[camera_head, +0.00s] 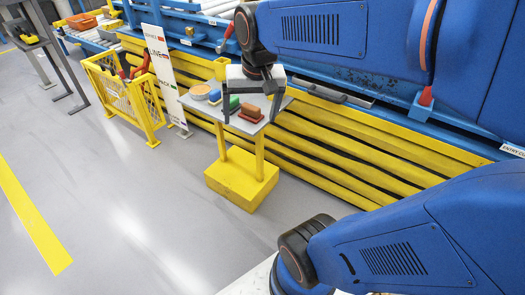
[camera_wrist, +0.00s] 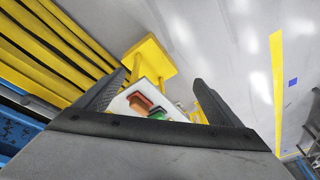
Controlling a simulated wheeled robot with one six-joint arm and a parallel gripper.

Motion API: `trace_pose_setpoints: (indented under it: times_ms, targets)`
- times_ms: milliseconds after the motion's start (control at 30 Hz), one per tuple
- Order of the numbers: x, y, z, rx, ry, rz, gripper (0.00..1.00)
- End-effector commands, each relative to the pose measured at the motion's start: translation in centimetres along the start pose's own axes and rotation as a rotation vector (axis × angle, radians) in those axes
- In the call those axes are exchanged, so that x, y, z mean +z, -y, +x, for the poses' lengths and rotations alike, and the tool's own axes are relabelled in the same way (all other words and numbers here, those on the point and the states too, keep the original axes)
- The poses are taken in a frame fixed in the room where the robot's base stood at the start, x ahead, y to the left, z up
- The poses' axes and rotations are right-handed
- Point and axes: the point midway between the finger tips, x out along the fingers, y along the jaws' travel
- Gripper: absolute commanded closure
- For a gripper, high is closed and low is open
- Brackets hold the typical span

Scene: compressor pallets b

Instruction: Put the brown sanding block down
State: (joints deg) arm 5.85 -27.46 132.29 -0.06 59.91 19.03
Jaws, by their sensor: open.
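The brown sanding block (camera_head: 250,113) rests on a small grey tabletop (camera_head: 224,129) near its right end. My gripper (camera_head: 251,112) is open above the tabletop, with a dark finger on either side of the block. In the wrist view, the block (camera_wrist: 139,102) shows on the pale tabletop between the spread fingers of my gripper (camera_wrist: 158,78), and nothing is held. Whether a finger touches the block cannot be told.
A green object (camera_head: 233,103) stands left of the block, with a blue object (camera_head: 214,96) and a round tan container (camera_head: 200,90) further left. Yellow beams (camera_head: 350,150) run behind the table. A sign board (camera_head: 162,70) and yellow mesh fence (camera_head: 125,95) stand left.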

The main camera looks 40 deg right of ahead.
Motion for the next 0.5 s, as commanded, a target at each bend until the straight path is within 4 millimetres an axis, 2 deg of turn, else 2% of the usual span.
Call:
trace_pose_setpoints:
  times_ms: [33,100,300,500]
  targets:
    - [1.6,-0.1,-0.1,-0.01,-0.018,-0.047,0.11]
    - [3.5,-0.2,-0.1,-0.021,-0.041,-0.118,0.11]
    - [8.4,-0.9,0.5,-0.046,-0.1,-0.303,0.11]
    - [11.0,-1.4,1.2,-0.057,-0.135,-0.41,0.11]
